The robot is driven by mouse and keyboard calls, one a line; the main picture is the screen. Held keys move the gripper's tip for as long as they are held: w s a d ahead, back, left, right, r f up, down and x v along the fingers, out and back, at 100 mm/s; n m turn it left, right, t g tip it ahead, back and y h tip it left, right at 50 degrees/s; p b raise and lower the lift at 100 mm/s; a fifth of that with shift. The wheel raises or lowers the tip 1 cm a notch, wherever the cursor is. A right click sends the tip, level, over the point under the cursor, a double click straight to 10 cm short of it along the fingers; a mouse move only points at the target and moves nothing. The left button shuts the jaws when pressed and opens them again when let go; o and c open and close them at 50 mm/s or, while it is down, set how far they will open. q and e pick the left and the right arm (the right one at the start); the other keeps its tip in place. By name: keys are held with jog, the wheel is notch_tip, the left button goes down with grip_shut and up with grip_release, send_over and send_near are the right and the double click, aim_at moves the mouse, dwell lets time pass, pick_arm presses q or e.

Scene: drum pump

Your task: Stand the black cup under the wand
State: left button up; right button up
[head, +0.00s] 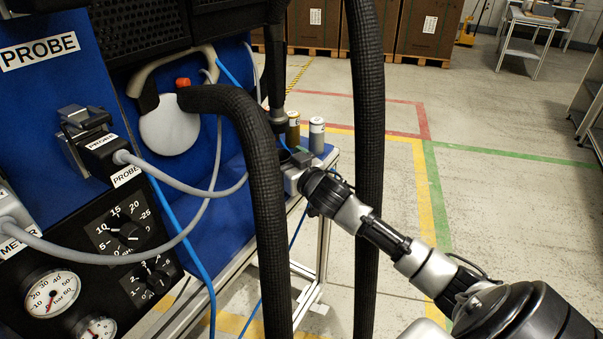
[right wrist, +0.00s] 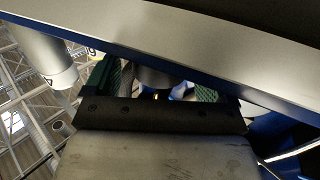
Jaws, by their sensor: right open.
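My right gripper (head: 288,160) is at the small side table by the blue machine, low beside the table top. In the right wrist view its two fingers with green pads (right wrist: 207,94) stand apart. A dark, rounded piece (right wrist: 153,79) shows between or just behind them; I cannot tell whether it is the black cup. I cannot make out the cup for certain in the head view. A dark upright tube (head: 277,62), which looks like the wand, comes down above the table; its lower end is partly hidden. My left gripper is not in view.
Thick black hoses (head: 262,200) hang in front of the blue machine, one near my right forearm. The floor to the right is open.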

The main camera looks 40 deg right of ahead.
jog(key=s, duration=1.1)
jog(key=s+f+g+h, duration=0.1)
jog(key=s+f+g, duration=0.25)
jog(key=f, duration=0.95)
jog(key=s+f+g+h, duration=0.15)
jog(key=f+g, duration=0.25)
jog(key=f, duration=0.9)
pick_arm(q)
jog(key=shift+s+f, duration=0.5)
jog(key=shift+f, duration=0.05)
pick_arm(e)
jog(key=s+a+f+n+g+y, duration=0.1)
jog(key=s+a+f+g, duration=0.3)
jog(key=s+a+f, duration=0.4)
jog(key=s+a+f+n+g+y, duration=0.1)
jog(key=s+a+f+g, duration=0.3)
jog(key=s+a+f, duration=0.4)
jog(key=s+f, duration=0.7)
jog(key=shift+f+y, duration=0.35)
jog(key=shift+f, duration=0.05)
pick_arm(q)
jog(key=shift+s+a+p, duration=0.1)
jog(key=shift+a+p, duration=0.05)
jog(key=shift+p, duration=0.2)
pick_arm(e)
jog(key=shift+s+g, duration=0.1)
jog(key=shift+g, duration=0.15)
